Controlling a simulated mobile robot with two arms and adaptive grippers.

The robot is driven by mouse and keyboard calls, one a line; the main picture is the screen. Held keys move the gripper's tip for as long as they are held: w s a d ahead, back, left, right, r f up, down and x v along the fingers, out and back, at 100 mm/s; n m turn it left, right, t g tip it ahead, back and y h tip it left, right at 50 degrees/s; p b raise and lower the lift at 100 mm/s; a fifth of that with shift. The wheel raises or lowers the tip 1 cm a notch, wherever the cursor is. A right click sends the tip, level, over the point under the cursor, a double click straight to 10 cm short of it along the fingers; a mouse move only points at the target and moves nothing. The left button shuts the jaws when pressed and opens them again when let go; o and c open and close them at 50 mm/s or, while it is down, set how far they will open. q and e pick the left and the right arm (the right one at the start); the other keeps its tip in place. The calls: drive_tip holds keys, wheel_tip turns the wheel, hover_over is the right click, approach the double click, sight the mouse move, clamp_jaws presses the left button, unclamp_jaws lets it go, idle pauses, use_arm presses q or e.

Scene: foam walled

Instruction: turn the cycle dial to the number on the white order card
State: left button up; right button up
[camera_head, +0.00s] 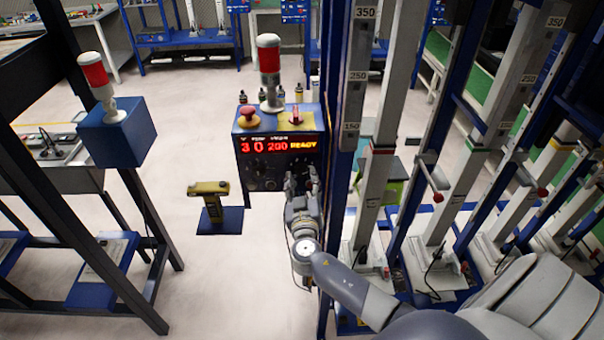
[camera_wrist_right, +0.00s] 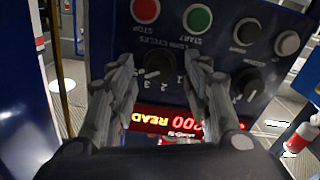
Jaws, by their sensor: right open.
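The blue control box (camera_head: 262,160) stands in the middle of the head view, with a lit red display (camera_head: 278,145) that reads 3, 0, 200 and READY. The right wrist view shows its panel upside down. The black cycle dial (camera_wrist_right: 157,65) has printed numbers around it, and its white mark points toward the 3 side. My right gripper (camera_wrist_right: 162,66) is open, its two fingers on either side of the dial; I cannot tell whether they touch it. In the head view my right gripper (camera_head: 301,184) is at the panel's lower right. I cannot make out the white order card. My left gripper is out of view.
A red stop button (camera_wrist_right: 146,10) and a green start button (camera_wrist_right: 197,18) sit close by the fingertips. Another black knob (camera_wrist_right: 247,82) is beside them. A blue upright post (camera_head: 333,170) stands right of the box. A yellow-topped stand (camera_head: 209,188) is at the left.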

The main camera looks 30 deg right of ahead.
drive_tip(key=shift+w+d+r, duration=0.1)
drive_tip(key=shift+w+d, duration=0.15)
drive_tip(key=shift+w, duration=0.3)
drive_tip(key=shift+d, duration=0.15)
drive_tip(key=c, duration=1.1)
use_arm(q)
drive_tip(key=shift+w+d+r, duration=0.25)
use_arm(e)
drive_tip(key=shift+o, duration=0.2)
